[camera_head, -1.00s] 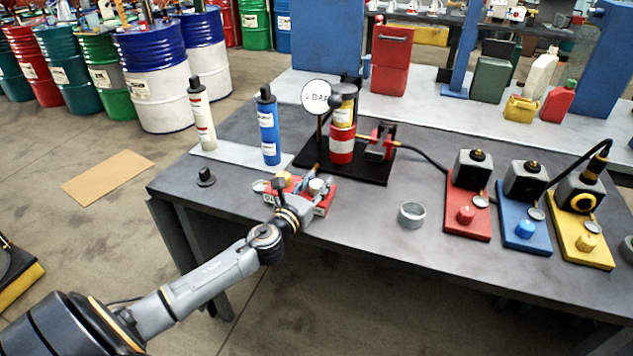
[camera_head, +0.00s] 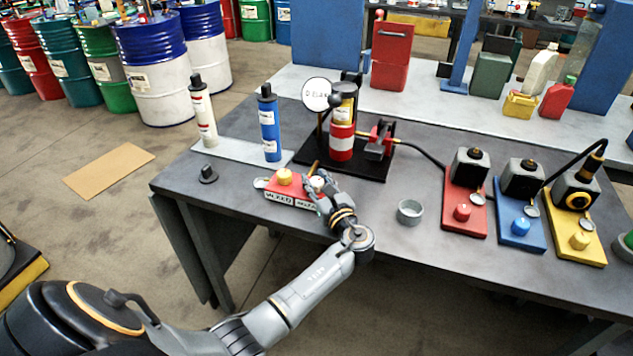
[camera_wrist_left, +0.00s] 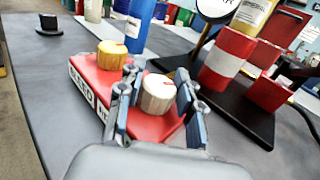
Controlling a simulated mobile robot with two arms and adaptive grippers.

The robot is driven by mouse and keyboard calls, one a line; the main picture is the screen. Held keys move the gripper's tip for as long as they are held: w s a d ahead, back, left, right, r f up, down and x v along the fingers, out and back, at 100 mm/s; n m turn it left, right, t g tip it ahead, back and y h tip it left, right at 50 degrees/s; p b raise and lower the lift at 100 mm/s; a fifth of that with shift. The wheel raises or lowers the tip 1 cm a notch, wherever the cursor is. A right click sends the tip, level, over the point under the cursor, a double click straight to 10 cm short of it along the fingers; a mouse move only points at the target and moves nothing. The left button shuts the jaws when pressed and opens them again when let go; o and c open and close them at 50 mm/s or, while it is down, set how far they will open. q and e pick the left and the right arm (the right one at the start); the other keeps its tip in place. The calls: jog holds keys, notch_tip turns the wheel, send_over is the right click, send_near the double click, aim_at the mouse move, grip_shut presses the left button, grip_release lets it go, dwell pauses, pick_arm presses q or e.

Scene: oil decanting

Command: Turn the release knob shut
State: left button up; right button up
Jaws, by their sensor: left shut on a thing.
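A red block (camera_head: 274,188) with a yellow knob (camera_head: 284,176) and a white knob (camera_head: 317,184) on top sits near the table's front edge. My left gripper (camera_head: 315,182) comes in from the front right and is shut on the white knob. In the left wrist view the fingers (camera_wrist_left: 158,92) stand on both sides of the white knob (camera_wrist_left: 156,97). The yellow knob (camera_wrist_left: 112,54) is free there, beside the left finger. My right gripper is not in view.
A black stand (camera_head: 361,165) with a red-and-white cylinder (camera_head: 341,142) and a round sign is behind the block. White (camera_head: 203,115) and blue (camera_head: 269,127) bottles stand to the left. A grey ring (camera_head: 410,211) and three coloured stations are to the right.

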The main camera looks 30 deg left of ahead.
pick_arm(q)
jog(key=n+g+y+b, duration=0.1)
jog(key=g, duration=0.1)
jog(key=n+g+y+b, duration=0.1)
jog(key=n+g, duration=0.1)
jog(key=g, duration=0.1)
jog(key=shift+w+f+n, duration=0.1)
jog(key=shift+n, duration=0.2)
jog(key=shift+n+g+y+b, duration=0.25)
jog(key=shift+n+g+b, duration=0.75)
jog(key=shift+g, duration=0.45)
jog(key=shift+n+g+y+b, duration=0.25)
jog(key=shift+n+g+b, duration=0.55)
jog(key=shift+g+b, duration=0.5)
jog(key=shift+r, duration=0.2)
jog(key=o, duration=1.2)
jog(key=shift+f, duration=0.1)
jog(key=d, duration=1.2)
jog(key=shift+w, duration=0.2)
